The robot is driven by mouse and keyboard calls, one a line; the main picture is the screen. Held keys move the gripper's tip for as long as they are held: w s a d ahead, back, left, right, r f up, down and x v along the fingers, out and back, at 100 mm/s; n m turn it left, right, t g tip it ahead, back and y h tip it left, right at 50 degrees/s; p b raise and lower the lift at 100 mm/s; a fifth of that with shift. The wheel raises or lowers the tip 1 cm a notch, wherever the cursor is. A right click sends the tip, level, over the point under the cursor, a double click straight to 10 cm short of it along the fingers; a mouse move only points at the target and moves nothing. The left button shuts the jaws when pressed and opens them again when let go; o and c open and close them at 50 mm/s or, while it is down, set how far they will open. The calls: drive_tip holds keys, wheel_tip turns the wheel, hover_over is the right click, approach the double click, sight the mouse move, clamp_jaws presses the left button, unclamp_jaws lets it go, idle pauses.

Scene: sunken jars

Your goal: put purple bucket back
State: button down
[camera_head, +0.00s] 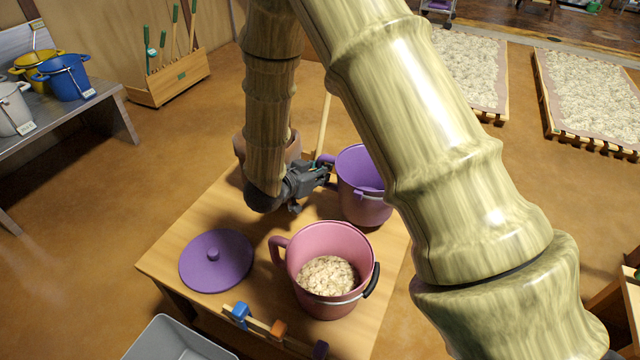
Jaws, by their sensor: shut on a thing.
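The purple bucket (362,197) is at the back right of the wooden table, upright, with its right side hidden behind my arm. Its inside shows purple and looks empty from here. My gripper (322,174) is at the bucket's left side and shut on it, near the handle there. I cannot tell whether the bucket's base touches the table. A purple lid (215,261) with a knob lies flat at the table's left.
A pink bucket (322,238) with pale flakes stands close in front. Wooden table (170,255); grey bin (178,342) at its front. A bench (95,108) at left holds a blue bucket (64,78), yellow bucket (33,62) and white bucket (12,108). A tool box (180,82) stands behind.

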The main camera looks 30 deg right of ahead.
drive_tip(key=shift+f+b, duration=0.45)
drive_tip(key=shift+f, duration=1.65)
drive_tip(key=c, duration=1.3)
unclamp_jaws()
drive_tip(key=shift+c, duration=0.2)
drive_tip(key=shift+s+a+r, duration=0.1)
drive_tip(key=shift+a+r, duration=0.25)
drive_tip(key=p+v, duration=0.1)
drive_tip(key=v, duration=0.5)
drive_tip(key=shift+s+a+p, duration=0.25)
drive_tip(key=shift+a+p, duration=0.05)
drive_tip(key=shift+r, duration=0.1)
